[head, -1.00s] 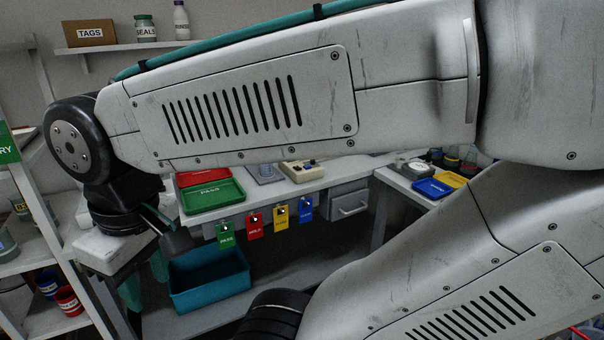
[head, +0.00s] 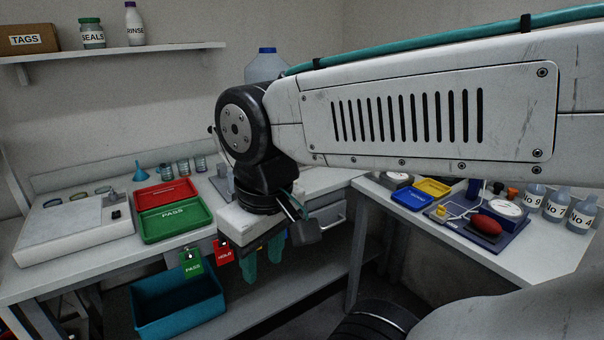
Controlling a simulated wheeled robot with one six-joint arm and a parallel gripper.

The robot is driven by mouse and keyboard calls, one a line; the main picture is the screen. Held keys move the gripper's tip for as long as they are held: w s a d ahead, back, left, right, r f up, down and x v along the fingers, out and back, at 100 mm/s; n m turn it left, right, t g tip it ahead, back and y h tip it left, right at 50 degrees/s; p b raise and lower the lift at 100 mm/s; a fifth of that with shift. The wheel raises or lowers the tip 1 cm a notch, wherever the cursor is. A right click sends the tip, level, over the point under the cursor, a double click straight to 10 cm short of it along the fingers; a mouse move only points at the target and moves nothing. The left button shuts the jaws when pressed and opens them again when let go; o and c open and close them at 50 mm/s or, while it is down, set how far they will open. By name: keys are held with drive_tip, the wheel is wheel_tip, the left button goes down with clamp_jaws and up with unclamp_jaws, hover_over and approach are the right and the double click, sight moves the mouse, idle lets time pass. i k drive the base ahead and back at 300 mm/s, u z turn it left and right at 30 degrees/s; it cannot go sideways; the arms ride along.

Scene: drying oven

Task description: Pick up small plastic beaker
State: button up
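Several small clear beakers or cups (head: 183,167) stand in a row at the back of the left bench, behind the red tray. I cannot tell which is the small plastic beaker, or whether it is among them. My gripper (head: 263,257) hangs down in front of the bench edge, right of the green PASS tray. Its two teal fingers show with a gap between them and nothing visible held. It is well apart from the clear beakers, to their right and nearer to me.
The bench holds a red tray (head: 165,193), a green tray (head: 176,222) and a white flat device (head: 75,232). Hanging tags (head: 192,263) and a teal bin (head: 177,304) are below its front. The right bench carries yellow (head: 433,187) and blue trays (head: 412,200) and labelled bottles (head: 582,212).

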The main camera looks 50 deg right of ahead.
sight(235, 182)
drive_tip(key=z, duration=1.1)
drive_tip(key=i, duration=1)
